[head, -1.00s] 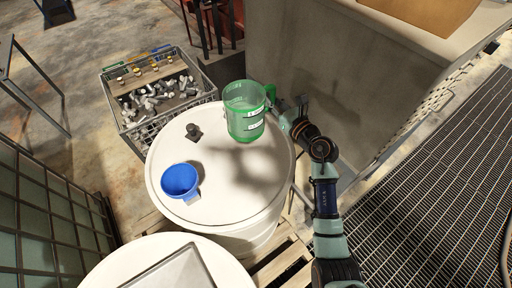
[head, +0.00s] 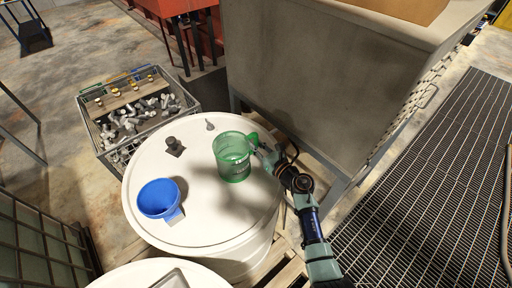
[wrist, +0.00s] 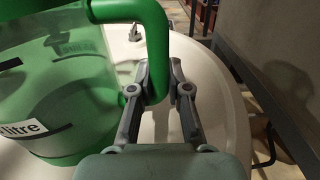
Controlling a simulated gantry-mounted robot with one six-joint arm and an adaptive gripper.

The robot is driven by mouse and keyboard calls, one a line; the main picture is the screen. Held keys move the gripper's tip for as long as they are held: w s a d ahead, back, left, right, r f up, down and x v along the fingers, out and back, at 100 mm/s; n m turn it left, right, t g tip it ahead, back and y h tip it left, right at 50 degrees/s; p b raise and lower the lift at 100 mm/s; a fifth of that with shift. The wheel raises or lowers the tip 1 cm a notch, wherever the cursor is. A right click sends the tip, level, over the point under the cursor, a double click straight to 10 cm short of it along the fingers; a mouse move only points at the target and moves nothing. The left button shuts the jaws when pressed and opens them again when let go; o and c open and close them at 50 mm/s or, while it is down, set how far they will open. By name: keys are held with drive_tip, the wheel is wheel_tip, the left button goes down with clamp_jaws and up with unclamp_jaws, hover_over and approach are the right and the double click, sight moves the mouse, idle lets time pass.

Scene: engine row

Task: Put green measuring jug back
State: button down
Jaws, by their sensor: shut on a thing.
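The green measuring jug (head: 232,158) is translucent, with white labels, and is upright over the right part of the white drum top (head: 205,225). I cannot tell whether its base touches the drum. My gripper (head: 262,150) is at the jug's right side. In the wrist view my gripper (wrist: 158,85) is shut on the lower part of the jug's green handle (wrist: 157,45). The jug's clear body (wrist: 60,105) with a "litre" label fills the left of that view.
A blue cup or funnel (head: 158,198) and a dark bung (head: 174,146) are on the drum top. A crate of metal parts (head: 135,110) stands behind left. A large grey cabinet (head: 300,70) stands close behind right. The drum top's front middle is clear.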

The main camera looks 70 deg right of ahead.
drive_tip(key=shift+r, duration=0.1)
drive_tip(key=shift+f, duration=0.2)
drive_tip(key=c, duration=1.1)
unclamp_jaws()
drive_tip(key=shift+c, duration=0.2)
drive_tip(key=shift+r, duration=0.15)
drive_tip(key=shift+s+r, duration=0.1)
drive_tip(key=p+v, duration=0.1)
drive_tip(key=v, duration=1)
drive_tip(key=shift+s+a, duration=0.2)
drive_tip(key=shift+s, duration=0.15)
